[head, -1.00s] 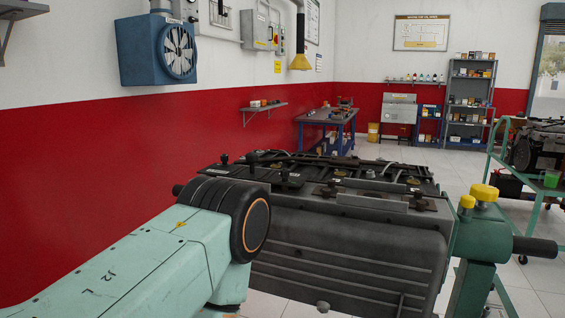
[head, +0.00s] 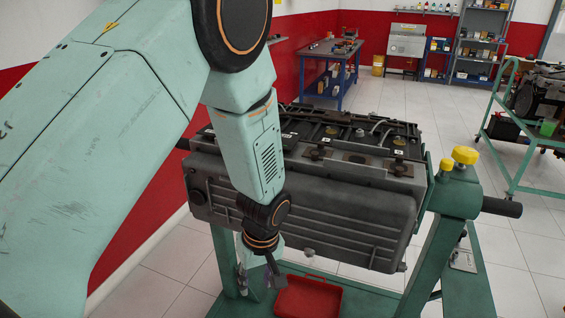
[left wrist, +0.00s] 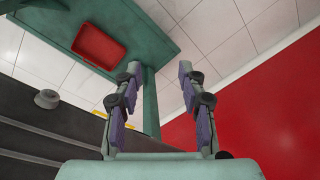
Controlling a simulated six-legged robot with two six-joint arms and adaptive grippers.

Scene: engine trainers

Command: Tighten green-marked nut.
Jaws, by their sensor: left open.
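The dark grey engine (head: 340,215) is mounted on a green stand (head: 430,255). I cannot make out a green-marked nut on it in either view. My left gripper (head: 260,276) hangs in front of the engine's near side, low, close to the stand, and partly hidden by its own wrist. In the left wrist view, its two fingers (left wrist: 160,78) are spread apart with nothing between them. The engine's dark ribbed side (left wrist: 25,135) shows at the lower left there. My right gripper is in neither view.
A red tray (head: 308,297) lies on the stand's base, also visible in the left wrist view (left wrist: 98,46). A green cart (head: 530,165) stands at the right. A blue workbench (head: 330,75) is at the back. Tiled floor between is clear.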

